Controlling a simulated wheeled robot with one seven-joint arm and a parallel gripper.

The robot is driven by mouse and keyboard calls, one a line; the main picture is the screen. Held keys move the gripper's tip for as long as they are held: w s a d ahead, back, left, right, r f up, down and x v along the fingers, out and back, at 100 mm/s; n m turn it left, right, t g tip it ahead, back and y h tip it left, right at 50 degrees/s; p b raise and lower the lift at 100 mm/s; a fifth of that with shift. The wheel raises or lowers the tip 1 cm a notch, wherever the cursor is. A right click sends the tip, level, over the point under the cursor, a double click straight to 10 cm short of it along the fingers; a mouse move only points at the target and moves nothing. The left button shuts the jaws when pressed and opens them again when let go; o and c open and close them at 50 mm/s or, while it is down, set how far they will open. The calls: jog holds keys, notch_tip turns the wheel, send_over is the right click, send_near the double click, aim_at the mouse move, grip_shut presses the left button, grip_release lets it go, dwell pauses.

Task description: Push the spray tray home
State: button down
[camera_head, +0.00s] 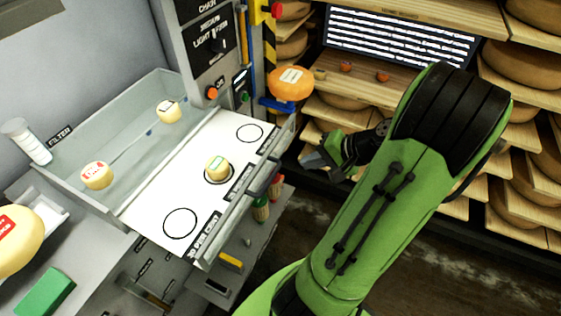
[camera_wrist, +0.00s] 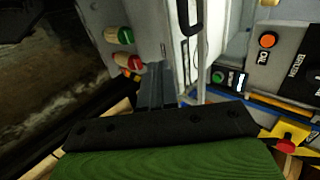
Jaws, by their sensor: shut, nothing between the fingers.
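The spray tray (camera_head: 150,210) is a white board with several black circles, standing out from the grey machine in the head view. A small yellow cheese with a green-and-white label (camera_head: 217,168) sits in its middle circle; the other circles are empty. A dark handle (camera_head: 264,180) is on the tray's front edge. My gripper (camera_head: 312,160) is shut and empty, in front of the tray's far right end and apart from the handle in the head view. In the wrist view its fingers (camera_wrist: 156,80) point toward a pale panel; whether they touch it I cannot tell.
Behind the tray is a clear-walled basin (camera_head: 70,150) with two small cheeses. An orange cheese (camera_head: 290,83) stands near the control panel (camera_head: 212,45). Shelves of cheese wheels (camera_head: 525,65) fill the right. Red- and green-topped bottles (camera_head: 262,210) stand below the tray.

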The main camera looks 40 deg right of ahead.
aim_at(272, 163)
jog(key=w+f, duration=0.1)
jog(key=w, duration=0.1)
jog(key=w+a+f, duration=0.1)
jog(key=w, duration=0.1)
jog(key=w+a+f+b, duration=0.1)
jog(key=w, duration=0.1)
jog(key=shift+w+a+f, duration=0.15)
jog(key=shift+w+a, duration=0.15)
jog(key=shift+w, duration=0.25)
